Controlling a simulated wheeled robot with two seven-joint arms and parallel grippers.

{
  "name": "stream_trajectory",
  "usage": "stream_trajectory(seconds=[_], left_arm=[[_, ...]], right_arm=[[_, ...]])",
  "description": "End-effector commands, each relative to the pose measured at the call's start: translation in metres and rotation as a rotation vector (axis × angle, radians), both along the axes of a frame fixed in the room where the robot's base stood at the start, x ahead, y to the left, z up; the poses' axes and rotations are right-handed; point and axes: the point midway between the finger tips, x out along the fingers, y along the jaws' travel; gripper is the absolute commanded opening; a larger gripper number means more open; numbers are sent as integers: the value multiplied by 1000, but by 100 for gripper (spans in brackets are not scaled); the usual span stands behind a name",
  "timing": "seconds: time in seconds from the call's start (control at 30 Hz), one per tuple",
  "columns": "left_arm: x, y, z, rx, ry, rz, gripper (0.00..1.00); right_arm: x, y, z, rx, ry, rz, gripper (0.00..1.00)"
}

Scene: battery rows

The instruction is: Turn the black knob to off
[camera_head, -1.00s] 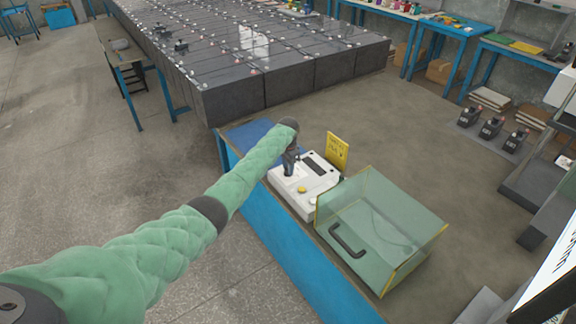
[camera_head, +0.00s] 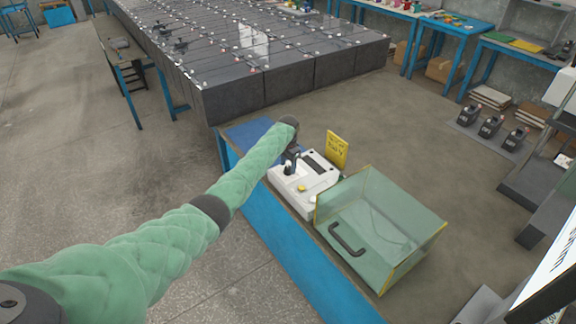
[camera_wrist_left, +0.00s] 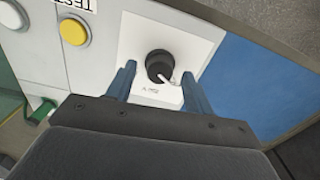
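The black knob (camera_wrist_left: 160,66) sits on the white face of a control box in the left wrist view, with a light pointer mark toward its lower right. My left gripper (camera_wrist_left: 160,85) is open, with one blue finger on each side of the knob's lower part and gaps showing between them. In the head view the white control box (camera_head: 290,205) stands on the blue bench. My left gripper (camera_head: 291,163) is over the box's back left part and hides the knob there. My right gripper is not in view.
A yellow button (camera_wrist_left: 73,32) is left of the knob on the same box. A yellow sign (camera_head: 337,149) stands behind the box. A clear case with a black handle (camera_head: 348,240) is beside it on the right. A large battery bank (camera_head: 290,88) stands behind.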

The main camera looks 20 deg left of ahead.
Motion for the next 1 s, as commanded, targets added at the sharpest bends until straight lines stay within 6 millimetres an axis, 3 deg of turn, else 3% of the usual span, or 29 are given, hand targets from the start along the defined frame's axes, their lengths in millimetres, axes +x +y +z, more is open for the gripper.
stream_trajectory(seconds=[0.27,0.4,0.5,0.6,0.8,1.0], left_arm=[[0,0,1,1,1,-1,52],[0,1,14,0,-1,-1,52],[0,1,29,1,-2,-1,52],[0,0,45,0,-1,-1,52],[0,0,68,0,0,-1,52],[0,0,76,0,2,-1,52]], right_arm=[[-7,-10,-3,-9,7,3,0],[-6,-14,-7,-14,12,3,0],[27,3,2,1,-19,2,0],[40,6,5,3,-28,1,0],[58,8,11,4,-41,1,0],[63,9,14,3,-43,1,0]])
